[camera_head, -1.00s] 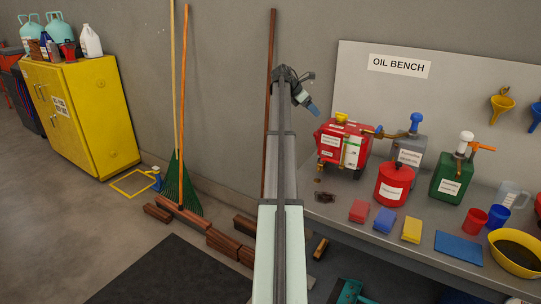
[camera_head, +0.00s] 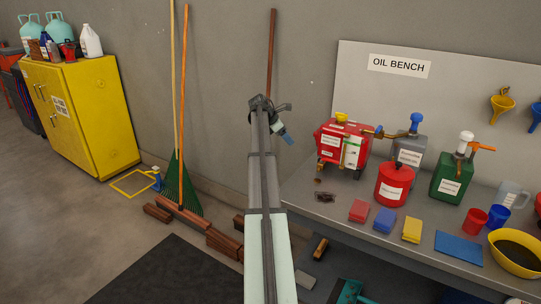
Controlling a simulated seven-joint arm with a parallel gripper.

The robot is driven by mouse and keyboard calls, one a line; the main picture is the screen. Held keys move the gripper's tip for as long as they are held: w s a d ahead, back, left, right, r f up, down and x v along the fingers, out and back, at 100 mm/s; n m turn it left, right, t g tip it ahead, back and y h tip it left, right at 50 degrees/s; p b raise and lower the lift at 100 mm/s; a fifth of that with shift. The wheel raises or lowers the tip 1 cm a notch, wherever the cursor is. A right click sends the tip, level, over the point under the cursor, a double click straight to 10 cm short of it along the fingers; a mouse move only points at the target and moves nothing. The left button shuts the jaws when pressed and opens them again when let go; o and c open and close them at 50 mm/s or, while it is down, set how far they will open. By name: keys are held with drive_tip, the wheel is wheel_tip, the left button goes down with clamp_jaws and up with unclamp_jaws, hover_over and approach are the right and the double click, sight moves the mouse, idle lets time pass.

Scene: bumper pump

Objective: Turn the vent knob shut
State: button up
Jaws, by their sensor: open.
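A red can (camera_head: 338,146) with white labels stands at the back left of the bench. A small yellow knob or cap (camera_head: 341,117) sits on its top; it may be the vent knob, but no marking on it can be read. Whether it is open or shut cannot be told. My gripper (camera_head: 288,138) is open and empty, in the air left of the red can and apart from it. Its fingers are small and point down to the right.
The grey bench (camera_head: 335,218) holds a blue-topped grey can (camera_head: 409,152), a round red can (camera_head: 394,184), a green pump can (camera_head: 461,178), coloured sponges and a yellow basin (camera_head: 517,270). Dark stains lie before the red can. Wood blocks lie on the floor.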

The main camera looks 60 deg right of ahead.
drive_tip(key=w+a+f, duration=0.4)
drive_tip(key=a+f, duration=0.1)
drive_tip(key=f, duration=0.2)
drive_tip(key=shift+a+f+t+y, duration=0.3)
drive_tip(key=shift+a+f, duration=0.05)
drive_tip(key=shift+w+m, duration=0.1)
drive_tip(key=shift+m, duration=0.3)
